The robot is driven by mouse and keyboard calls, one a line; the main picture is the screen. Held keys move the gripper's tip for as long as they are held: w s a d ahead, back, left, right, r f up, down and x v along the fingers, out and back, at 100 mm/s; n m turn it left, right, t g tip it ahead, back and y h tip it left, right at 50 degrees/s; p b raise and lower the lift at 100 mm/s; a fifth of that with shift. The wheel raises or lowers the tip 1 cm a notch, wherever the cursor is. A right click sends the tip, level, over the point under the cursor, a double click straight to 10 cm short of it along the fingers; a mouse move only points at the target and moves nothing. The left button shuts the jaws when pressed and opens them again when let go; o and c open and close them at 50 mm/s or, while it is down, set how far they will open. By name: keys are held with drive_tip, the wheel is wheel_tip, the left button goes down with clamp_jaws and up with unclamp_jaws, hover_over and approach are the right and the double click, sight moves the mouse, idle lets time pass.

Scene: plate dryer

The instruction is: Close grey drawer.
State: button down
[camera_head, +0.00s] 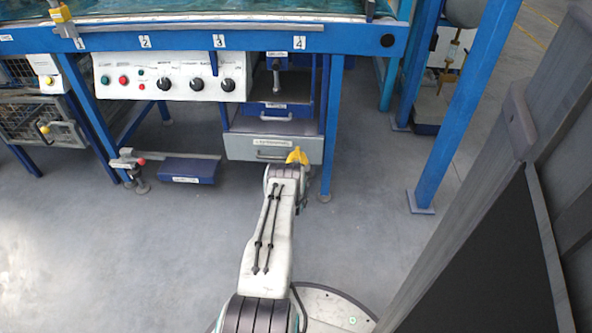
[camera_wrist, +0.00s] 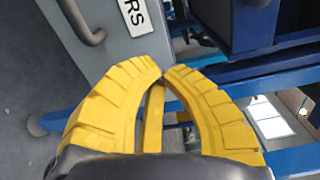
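The grey drawer (camera_head: 240,147) sits under the blue table, below a blue drawer. Its front stands out ahead of the blue drawer, so it looks pulled out. A label and a bar handle (camera_head: 270,156) are on its front. My gripper (camera_head: 297,155) has yellow fingers and is at the lower right part of the drawer front in the head view. In the wrist view the fingertips (camera_wrist: 161,73) meet with nothing seen between them. The grey front (camera_wrist: 108,48), part of its label and its handle (camera_wrist: 82,24) show beyond them. I cannot tell whether they touch the drawer.
A blue drawer (camera_head: 288,111) is above the grey one. A blue table leg (camera_head: 332,125) stands just right of the drawer. A blue pedal (camera_head: 187,170) is on the floor to the left. A grey panel (camera_head: 545,160) fills the right side. The floor in front is clear.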

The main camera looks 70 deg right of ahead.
drive_tip(key=p+v, duration=0.3)
drive_tip(key=v, duration=0.5)
idle(0.4)
